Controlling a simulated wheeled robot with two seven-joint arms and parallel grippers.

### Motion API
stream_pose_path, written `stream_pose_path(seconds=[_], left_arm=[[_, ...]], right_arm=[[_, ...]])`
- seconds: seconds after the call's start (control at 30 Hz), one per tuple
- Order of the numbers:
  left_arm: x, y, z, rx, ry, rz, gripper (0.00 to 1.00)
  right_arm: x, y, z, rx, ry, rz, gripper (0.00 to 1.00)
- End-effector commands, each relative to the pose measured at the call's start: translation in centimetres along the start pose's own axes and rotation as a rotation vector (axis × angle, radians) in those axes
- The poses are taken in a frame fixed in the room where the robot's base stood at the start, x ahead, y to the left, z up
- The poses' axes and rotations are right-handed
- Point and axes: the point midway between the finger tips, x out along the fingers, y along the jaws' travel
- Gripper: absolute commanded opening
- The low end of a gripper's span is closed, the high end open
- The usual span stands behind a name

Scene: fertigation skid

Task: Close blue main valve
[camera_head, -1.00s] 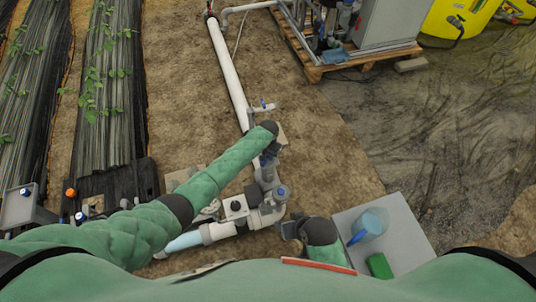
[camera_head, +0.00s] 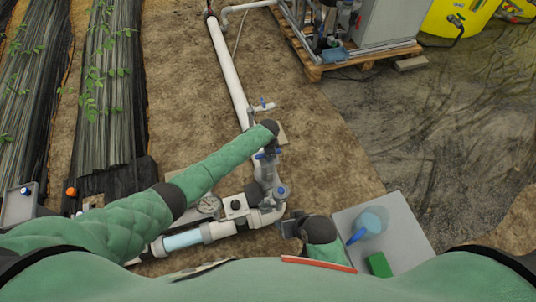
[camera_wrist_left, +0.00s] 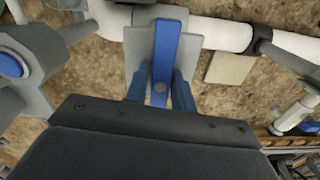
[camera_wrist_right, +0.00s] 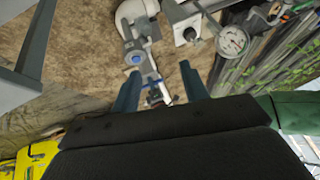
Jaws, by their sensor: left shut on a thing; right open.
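The blue main valve handle (camera_wrist_left: 166,50) is a flat blue lever, seen between my left fingers in the left wrist view. My left gripper (camera_wrist_left: 161,85) is shut on it. In the head view the handle (camera_head: 266,155) shows just below the dark end of my left arm, over the pipe; the fingers are mostly hidden there. The handle runs across the white pipe (camera_wrist_left: 225,34) in the left wrist view. My right gripper (camera_wrist_right: 161,84) is open and empty, held apart from the pipework; in the head view it (camera_head: 290,228) is right of the pipe elbow.
A round gauge (camera_wrist_right: 232,41) and a blue-capped fitting (camera_wrist_right: 134,58) sit on nearby pipework. A grey table (camera_head: 408,232) with a blue jug (camera_head: 372,222) and a green block (camera_head: 379,265) stands at the right. A pallet (camera_head: 365,60) carries equipment at the back.

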Motion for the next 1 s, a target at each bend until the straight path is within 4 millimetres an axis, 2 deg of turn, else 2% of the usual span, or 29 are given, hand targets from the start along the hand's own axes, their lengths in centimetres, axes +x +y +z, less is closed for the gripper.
stream_pose_path(seconds=[0.03, 0.1, 0.13, 0.23, 0.6, 0.9, 1.0], left_arm=[[0.7, 0.5, 0.6, -0.001, -0.01, 0.008, 0.03], [0.7, 0.5, 0.6, -0.002, -0.011, 0.008, 0.03], [0.7, 0.5, 0.6, -0.002, -0.011, 0.008, 0.29], [0.8, 0.5, 0.7, -0.004, -0.011, 0.009, 0.49], [0.8, 0.5, 0.5, -0.005, -0.01, 0.009, 0.49], [0.8, 0.6, 0.5, -0.005, -0.008, 0.009, 0.49], [-0.2, 0.5, 0.4, -0.005, -0.008, 0.009, 0.49]], right_arm=[[0.1, 0.0, 0.0, 0.0, 0.0, 0.0, 0.45], [0.1, 0.0, 0.0, 0.0, 0.0, 0.0, 0.45], [0.1, 0.0, 0.0, 0.0, 0.0, 0.0, 0.45], [0.1, 0.0, 0.0, 0.0, 0.0, 0.0, 0.45], [-0.3, 0.0, -0.1, -0.001, -0.002, 0.0, 0.45], [-3.6, -0.6, -0.9, -0.006, -0.04, -0.004, 0.45], [-5.0, -0.3, -1.2, -0.004, -0.061, 0.008, 0.45]])
